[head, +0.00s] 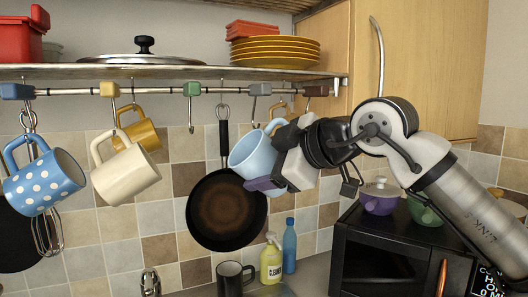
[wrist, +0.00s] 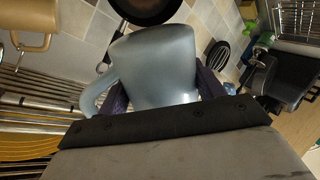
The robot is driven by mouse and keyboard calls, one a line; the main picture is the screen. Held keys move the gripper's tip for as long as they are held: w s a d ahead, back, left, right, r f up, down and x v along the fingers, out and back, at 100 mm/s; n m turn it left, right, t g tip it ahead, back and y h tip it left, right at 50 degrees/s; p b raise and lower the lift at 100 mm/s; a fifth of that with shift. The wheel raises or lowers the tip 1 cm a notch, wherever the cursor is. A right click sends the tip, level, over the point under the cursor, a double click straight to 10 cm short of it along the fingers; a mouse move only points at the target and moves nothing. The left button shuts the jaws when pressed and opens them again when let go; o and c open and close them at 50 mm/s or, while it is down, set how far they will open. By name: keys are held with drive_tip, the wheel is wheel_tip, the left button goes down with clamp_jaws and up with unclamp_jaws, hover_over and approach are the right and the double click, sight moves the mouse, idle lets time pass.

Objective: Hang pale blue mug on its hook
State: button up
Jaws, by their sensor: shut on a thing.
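The pale blue mug (head: 252,151) is in my gripper (head: 267,168), at the right of the row of hanging mugs in the head view. Its handle is at the top, just below the grey-tagged hook (head: 260,89). I cannot tell whether the handle touches that hook. In the wrist view the mug (wrist: 157,62) sits between my two dark purple fingers, its handle to the left. My gripper (wrist: 162,88) is shut on its body. The green-tagged hook (head: 191,89) to the left hangs empty.
A blue polka-dot mug (head: 43,183), a cream mug (head: 126,175) and a yellow mug (head: 143,135) hang at the left. A black pan (head: 226,210) hangs close by, below and behind the pale blue mug. A shelf (head: 160,70) runs above the rail. A microwave (head: 390,255) stands lower right.

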drive_tip(key=shift+a+r, duration=0.15)
drive_tip(key=shift+r, duration=0.15)
drive_tip(key=shift+s, duration=0.15)
drive_tip(key=shift+b, duration=0.3)
drive_tip(key=shift+w+a, duration=0.2)
drive_tip(key=shift+w, duration=0.25)
drive_tip(key=shift+w+a+f, duration=0.1)
drive_tip(key=shift+w+a, duration=0.25)
drive_tip(key=shift+w, duration=0.5)
drive_tip(key=shift+w+a+f, duration=0.1)
drive_tip(key=shift+w+a, duration=0.2)
drive_tip(key=shift+w, duration=0.55)
drive_tip(key=shift+w+a+f, duration=0.1)
drive_tip(key=shift+w+a, duration=0.1)
drive_tip(key=shift+w, duration=0.3)
drive_tip(key=shift+w+a, duration=0.3)
drive_tip(key=shift+w, duration=0.4)
drive_tip(key=shift+w+a, duration=0.3)
drive_tip(key=shift+w, duration=0.4)
idle(0.5)
drive_tip(key=shift+w+a+f+b, duration=0.2)
drive_tip(key=shift+w+f+b, duration=0.15)
drive_tip(key=shift+w+b, duration=0.15)
idle(0.4)
